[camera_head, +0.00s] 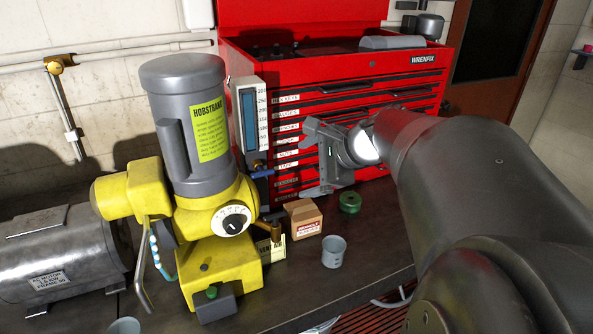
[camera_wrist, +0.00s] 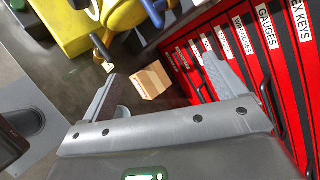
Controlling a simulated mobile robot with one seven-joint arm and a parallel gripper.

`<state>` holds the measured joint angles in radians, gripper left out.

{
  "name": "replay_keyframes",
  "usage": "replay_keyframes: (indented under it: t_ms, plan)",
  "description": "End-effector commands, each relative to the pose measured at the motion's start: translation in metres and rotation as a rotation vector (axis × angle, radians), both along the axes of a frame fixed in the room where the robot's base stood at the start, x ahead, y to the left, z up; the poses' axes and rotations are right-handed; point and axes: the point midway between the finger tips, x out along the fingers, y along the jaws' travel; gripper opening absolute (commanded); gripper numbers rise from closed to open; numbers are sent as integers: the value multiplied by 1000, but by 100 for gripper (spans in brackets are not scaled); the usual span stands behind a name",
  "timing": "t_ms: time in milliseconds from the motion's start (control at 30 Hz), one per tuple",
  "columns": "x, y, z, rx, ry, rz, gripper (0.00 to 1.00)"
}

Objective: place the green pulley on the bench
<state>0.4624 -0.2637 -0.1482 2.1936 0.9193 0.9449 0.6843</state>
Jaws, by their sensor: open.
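The green pulley (camera_head: 349,202) is a small round green piece sitting on the dark bench (camera_head: 375,245), close to the front of the red tool chest. It lies just right of a small cardboard box. I cannot make it out in the wrist view. My gripper (camera_head: 308,160) is open, in front of the chest's drawers and above the bench, with its fingers pointing left in the head view. Nothing is held between the fingers, which also show in the wrist view (camera_wrist: 160,68).
The cardboard box (camera_head: 303,218), also in the wrist view (camera_wrist: 151,81), and a grey cup (camera_head: 333,252) stand near the pulley. A yellow-grey machine (camera_head: 217,220) stands left; the red tool chest (camera_head: 350,75) stands behind. Bench right of the cup is clear.

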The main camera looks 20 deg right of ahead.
Motion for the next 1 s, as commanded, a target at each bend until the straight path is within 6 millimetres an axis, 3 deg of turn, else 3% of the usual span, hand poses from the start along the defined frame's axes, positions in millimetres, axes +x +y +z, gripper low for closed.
replay_keyframes:
  t_ms: [33,200,500,533,1000]
  plan:
    - [11,-29,-2,112,3,-130,89]
    - [33,-106,-2,440,-21,-478,89]
    - [33,-225,-13,863,-102,-904,89]
    - [32,-231,-18,890,-106,-928,89]
    - [33,-224,-176,877,-97,-911,89]
